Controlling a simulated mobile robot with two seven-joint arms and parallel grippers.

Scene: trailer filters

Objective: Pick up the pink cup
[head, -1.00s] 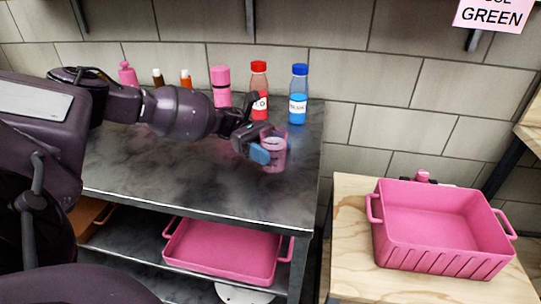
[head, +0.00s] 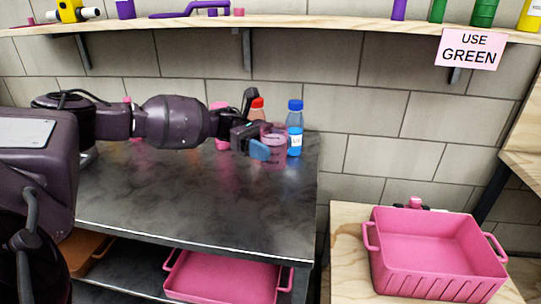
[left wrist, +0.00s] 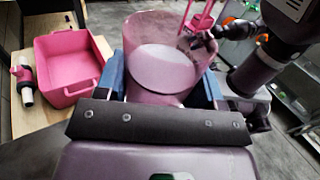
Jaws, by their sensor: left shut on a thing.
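The pink cup (head: 274,137) is translucent and upright in the head view, held above the dark countertop (head: 190,215). My left gripper (head: 262,143) is shut on it from the left side. In the left wrist view the cup (left wrist: 158,58) stands between the two blue finger pads, its open rim towards the camera and pale pink inside. A dark arm part, apparently my right arm, shows at the upper right of that view. Its gripper (left wrist: 200,44) is small and unclear there.
A blue bottle (head: 295,130) stands close behind and right of the cup. A red-capped bottle (head: 257,110) and pink bottle are partly hidden by my arm. A pink bin (head: 437,250) sits on a wooden table at right. A shelf (head: 300,22) runs above. The front countertop is clear.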

